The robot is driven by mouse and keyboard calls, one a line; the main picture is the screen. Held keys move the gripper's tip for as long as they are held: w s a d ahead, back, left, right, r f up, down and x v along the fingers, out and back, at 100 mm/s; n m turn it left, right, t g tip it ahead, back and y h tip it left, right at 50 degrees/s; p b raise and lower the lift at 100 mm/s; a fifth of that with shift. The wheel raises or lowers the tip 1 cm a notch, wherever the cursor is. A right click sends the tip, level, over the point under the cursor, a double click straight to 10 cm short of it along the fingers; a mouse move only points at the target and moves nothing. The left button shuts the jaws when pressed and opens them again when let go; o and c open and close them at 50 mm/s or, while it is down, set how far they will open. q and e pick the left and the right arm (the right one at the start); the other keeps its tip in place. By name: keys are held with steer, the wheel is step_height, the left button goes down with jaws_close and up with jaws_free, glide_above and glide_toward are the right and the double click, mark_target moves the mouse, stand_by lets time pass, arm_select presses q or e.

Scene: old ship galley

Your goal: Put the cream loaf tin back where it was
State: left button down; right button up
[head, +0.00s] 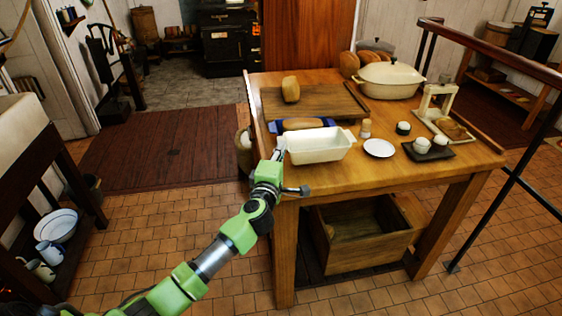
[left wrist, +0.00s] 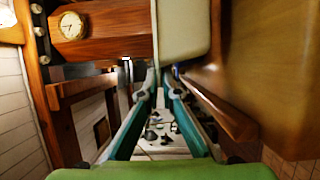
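The cream loaf tin (head: 322,151) is upright and looks empty, over the front left part of the wooden table (head: 405,172). My left gripper (head: 281,146) is at the tin's left end. In the left wrist view the tin's cream wall (left wrist: 181,28) reaches down to the fingertips (left wrist: 160,75), which are nearly together and look shut on its edge. I cannot tell whether the tin touches the tabletop. My right gripper is out of view.
Behind the tin are a blue tin with a loaf (head: 304,125) and a wooden board (head: 320,104) with a bread piece (head: 290,89). To its right are a small shaker (head: 365,128), a white plate (head: 379,148) and a dark tray (head: 428,155). A large cream pot (head: 390,80) stands behind.

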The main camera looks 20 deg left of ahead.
arm_select(q)
step_height(320, 180, down, 3)
steer(key=shift+w+f+b, duration=0.1)
steer(key=shift+f+b, duration=0.05)
steer(key=shift+b, duration=0.6)
steer(key=c, duration=2.3)
jaws_free()
steer(key=shift+f, duration=0.15)
